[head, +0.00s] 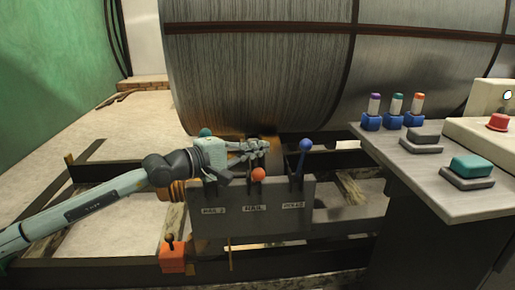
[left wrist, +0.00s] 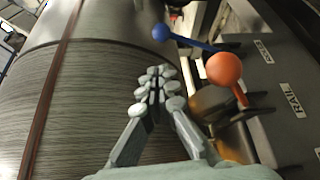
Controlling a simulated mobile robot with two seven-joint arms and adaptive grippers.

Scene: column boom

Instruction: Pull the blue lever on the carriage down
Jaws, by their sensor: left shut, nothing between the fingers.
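The blue lever (head: 305,146) stands upright at the right end of the grey carriage panel (head: 235,219), its ball at the top. In the left wrist view the blue lever's ball (left wrist: 161,32) lies just beyond my fingertips, its stem running right. My left gripper (head: 266,147) is shut and empty, to the left of the blue ball in the head view and apart from it. The gripper also shows in the wrist view (left wrist: 156,82). My right gripper is not in view.
An orange-ball lever (head: 258,175) sits in the middle slot, just below my left fingers and close to them. A teal ball (head: 206,132) shows behind my left wrist. A large cable drum (head: 260,70) rises behind. A console (head: 440,190) stands at right.

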